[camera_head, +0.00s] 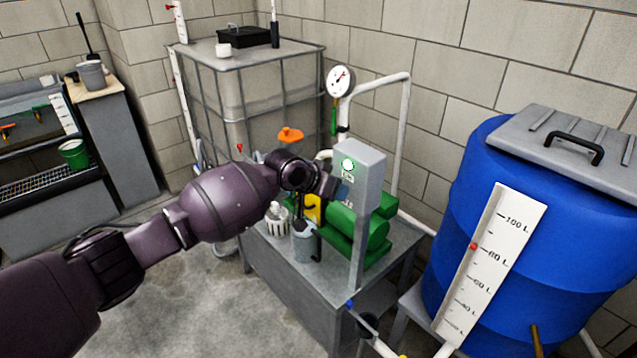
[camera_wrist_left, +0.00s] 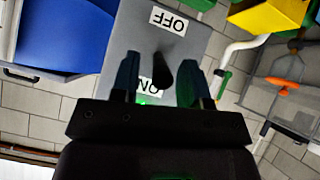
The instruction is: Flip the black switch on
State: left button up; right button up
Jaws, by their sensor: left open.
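A grey control box (camera_head: 366,180) stands on a post above the metal table, with a lit green lamp (camera_head: 347,163) on its face. In the left wrist view, the box face (camera_wrist_left: 185,45) appears upside down, with OFF and ON labels. The black switch (camera_wrist_left: 161,72) sticks out between them, its end over the ON label (camera_wrist_left: 150,86). My left gripper (camera_wrist_left: 158,78) is open, with one finger on each side of the switch; I cannot tell whether either touches it. In the head view, the left gripper (camera_head: 338,187) is at the box front and hides the switch.
A green pump (camera_head: 345,232) and a grey jug (camera_head: 304,243) are on the metal table (camera_head: 300,280) below the box. A pressure gauge (camera_head: 339,80) and white pipes are behind it. A blue barrel (camera_head: 480,230) stands right, a caged tank (camera_head: 240,95) behind.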

pick_arm(q)
jog(key=v, duration=0.9)
jog(key=shift+s+a+r+p, duration=0.2)
jog(key=shift+s+p, duration=0.05)
jog(key=shift+p, duration=0.1)
notch_tip(320, 180, up, 7)
jog(key=w+m+t+h, duration=0.1)
jog(key=m+t+h, duration=0.15)
jog(key=t, duration=0.25)
jog(key=s+a+f+n+t+y, duration=0.2)
jog(key=s+a+f+n+y, duration=0.1)
jog(key=s+a+f, duration=0.5)
jog(key=s+a+f+n+t+y, duration=0.2)
jog(key=s+a+f+y, duration=0.3)
jog(key=s+f, duration=0.4)
jog(key=s+a+f+n+g+y, duration=0.1)
jog(key=s+a+f+n, duration=0.1)
jog(key=s+a+f, duration=0.2)
jog(key=s+a+f+n+g+y, duration=0.1)
jog(key=s+a+f, duration=0.3)
jog(key=s+f, duration=0.7)
jog(key=s+g, duration=0.1)
jog(key=s, duration=0.2)
jog(key=shift+f+n, duration=0.3)
jog(key=shift+n, duration=0.05)
